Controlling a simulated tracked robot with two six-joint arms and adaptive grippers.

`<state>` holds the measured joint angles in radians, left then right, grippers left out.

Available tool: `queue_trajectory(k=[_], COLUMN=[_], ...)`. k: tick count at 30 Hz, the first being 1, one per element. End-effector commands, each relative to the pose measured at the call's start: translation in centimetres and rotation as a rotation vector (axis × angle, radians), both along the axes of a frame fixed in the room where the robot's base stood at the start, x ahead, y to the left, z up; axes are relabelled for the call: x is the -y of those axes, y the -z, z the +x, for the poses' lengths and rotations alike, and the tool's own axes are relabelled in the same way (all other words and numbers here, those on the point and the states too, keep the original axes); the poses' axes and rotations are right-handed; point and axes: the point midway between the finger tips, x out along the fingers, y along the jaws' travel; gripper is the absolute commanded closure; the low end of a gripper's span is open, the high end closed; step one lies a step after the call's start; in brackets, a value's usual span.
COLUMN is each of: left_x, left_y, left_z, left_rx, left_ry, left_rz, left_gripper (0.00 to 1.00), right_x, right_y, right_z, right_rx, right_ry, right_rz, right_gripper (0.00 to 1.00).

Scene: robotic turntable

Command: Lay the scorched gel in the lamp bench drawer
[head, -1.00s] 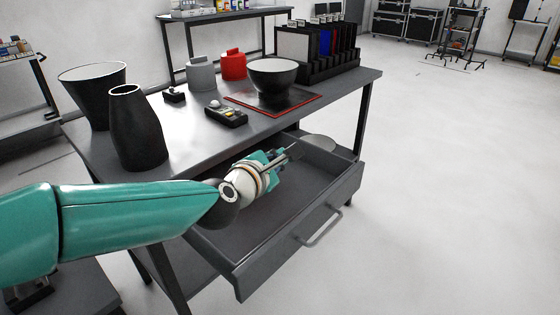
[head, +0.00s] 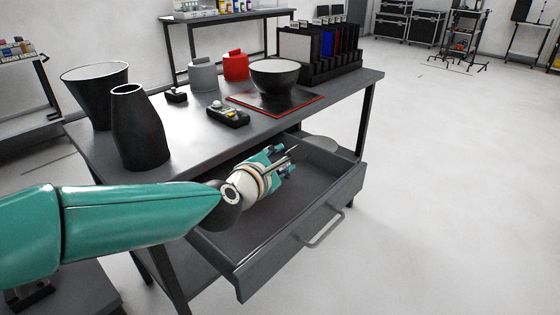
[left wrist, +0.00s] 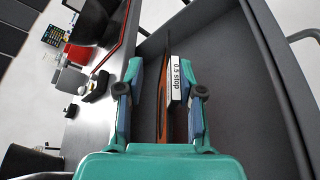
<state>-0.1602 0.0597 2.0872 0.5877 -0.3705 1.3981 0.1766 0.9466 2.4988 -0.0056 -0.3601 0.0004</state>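The scorched gel is a thin dark-framed panel with an orange-brown strip (left wrist: 164,118) and a white "0.5 stop" label (left wrist: 176,80). In the left wrist view it stands edge-on between the fingers of my left gripper (left wrist: 163,88), with a visible gap on its left side. I cannot tell whether it touches the right finger or rests on the drawer floor. In the head view my left gripper (head: 283,163) is open inside the pulled-out drawer (head: 290,245) of the lamp bench (head: 195,142), and the gel is mostly hidden. My right gripper is not in view.
On the bench top are a black bowl (head: 275,77) over a red-edged mat (head: 313,105), a rack of panels (head: 335,60), a meter (head: 230,116), grey and red pots, and dark lamp shades (head: 138,130).

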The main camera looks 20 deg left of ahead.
Motion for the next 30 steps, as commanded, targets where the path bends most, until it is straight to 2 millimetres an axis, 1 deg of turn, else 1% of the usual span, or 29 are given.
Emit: queue_trajectory(k=[5,8,10,14,22,27,30], left_x=[0.0,0.0,-0.1,-0.2,-0.4,-0.5,-0.6], left_y=[0.0,-0.2,-0.5,-1.0,-2.4,-2.8,-2.9], left_z=[-0.1,-0.7,-1.4,-3.5,-8.8,-10.7,-11.3], left_rx=[0.000,0.001,0.002,0.003,0.004,0.001,0.001], left_ry=[0.000,0.000,0.000,0.000,0.000,0.000,-0.001], left_rz=[0.000,0.000,0.000,-0.001,-0.003,-0.002,-0.001], left_gripper=[0.63,0.63,0.63,0.63,0.63,0.63,0.63], right_x=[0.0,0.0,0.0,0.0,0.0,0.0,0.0], right_y=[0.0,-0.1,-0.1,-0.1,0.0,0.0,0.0], right_z=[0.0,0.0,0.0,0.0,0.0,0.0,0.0], right_rx=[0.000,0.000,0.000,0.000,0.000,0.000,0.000], right_ry=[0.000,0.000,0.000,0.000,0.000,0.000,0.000], right_rz=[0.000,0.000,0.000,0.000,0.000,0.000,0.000], right_gripper=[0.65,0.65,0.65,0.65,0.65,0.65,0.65])
